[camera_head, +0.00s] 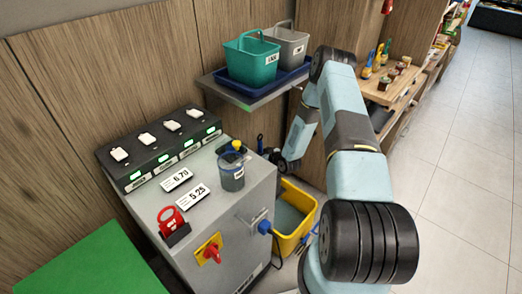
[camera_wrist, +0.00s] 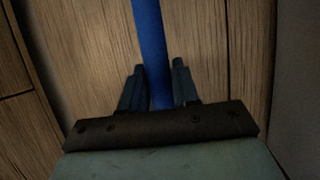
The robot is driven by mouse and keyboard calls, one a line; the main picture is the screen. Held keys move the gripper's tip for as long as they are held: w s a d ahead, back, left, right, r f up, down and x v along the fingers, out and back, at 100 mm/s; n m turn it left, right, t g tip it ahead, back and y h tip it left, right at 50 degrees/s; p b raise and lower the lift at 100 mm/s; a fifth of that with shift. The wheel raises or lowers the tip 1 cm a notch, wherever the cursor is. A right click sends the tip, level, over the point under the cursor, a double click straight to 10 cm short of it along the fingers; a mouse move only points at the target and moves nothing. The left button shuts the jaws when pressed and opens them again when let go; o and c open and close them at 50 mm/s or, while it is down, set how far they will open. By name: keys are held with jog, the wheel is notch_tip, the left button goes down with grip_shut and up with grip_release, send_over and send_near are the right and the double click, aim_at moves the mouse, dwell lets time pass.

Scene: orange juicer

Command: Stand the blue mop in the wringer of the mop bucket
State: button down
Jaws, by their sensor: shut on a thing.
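My gripper (camera_wrist: 160,90) is shut on the blue mop's handle (camera_wrist: 147,30), which passes between the two dark fingers in the wrist view and runs up out of the picture. The mop's head is not in that view. The yellow mop bucket (camera_head: 308,230) stands on the floor right of the machine, below my wrist. Its inside looks grey; the machine and my arm hide part of it, and I cannot tell the wringer clearly.
The grey machine (camera_head: 252,195) stands close left of the bucket, with a cup (camera_head: 231,180) on top and a blue plug (camera_head: 264,227) on its side. A shelf (camera_head: 225,92) with teal (camera_head: 250,62) and grey (camera_head: 288,48) baskets hangs above. Wooden panels stand behind. Tiled floor (camera_head: 460,160) is clear at right.

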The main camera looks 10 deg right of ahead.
jog(key=shift+f, duration=4.45)
jog(key=c, duration=0.8)
grip_release()
jog(key=shift+o, duration=0.2)
jog(key=shift+s, duration=0.15)
jog(key=v, duration=1.3)
jog(key=shift+s+d, duration=0.15)
jog(key=shift+s, duration=0.05)
jog(key=shift+s, duration=0.1)
